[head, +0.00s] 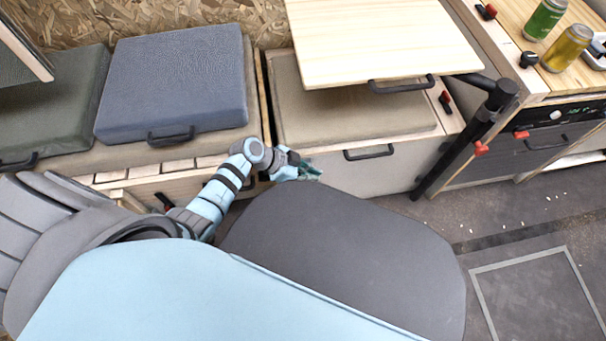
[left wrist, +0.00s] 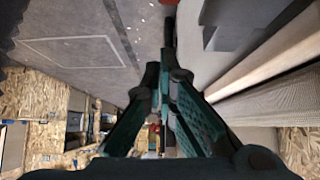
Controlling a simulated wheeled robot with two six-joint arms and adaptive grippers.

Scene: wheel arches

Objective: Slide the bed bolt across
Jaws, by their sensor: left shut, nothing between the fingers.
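My left gripper (head: 310,171) is in front of the bench on the right, near the left end of its pale front panel. Its teal fingers are shut and hold nothing; they also fill the middle of the left wrist view (left wrist: 166,65). I cannot tell for sure which part is the bed bolt. A small red part (left wrist: 155,129) shows beyond the fingers in the left wrist view. My right gripper is out of view.
A wooden tabletop (head: 385,35) overhangs the right bench, on a black leg (head: 465,140). A blue-grey cushion (head: 175,85) lies on the left bench. A drawer handle (head: 369,153) is right of my gripper.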

